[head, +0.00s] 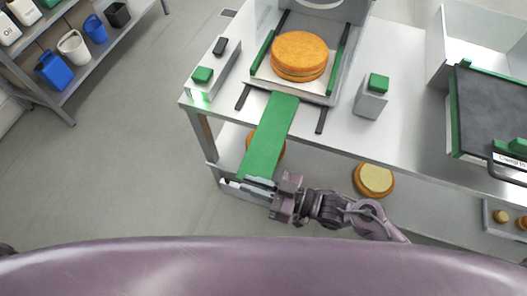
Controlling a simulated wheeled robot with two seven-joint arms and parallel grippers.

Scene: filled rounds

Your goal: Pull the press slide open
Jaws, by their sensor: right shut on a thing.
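The press slide is a pale plate (262,83) with a long green tongue (270,136) that sticks out over the table's front edge. A round orange-brown cake (299,55) with layered sides sits on the plate, between green side rails (340,47). My right gripper (246,184) is at the near end of the green tongue and is shut on it. The fingertips are partly hidden by the tongue and the gripper body. My left gripper is not in view.
Two grey blocks with green tops, the left (202,75) and the right (378,83), flank the slide. A dark green-edged panel (490,110) is at right. A shelf with buckets (74,47) stands at far left. Floor between is clear.

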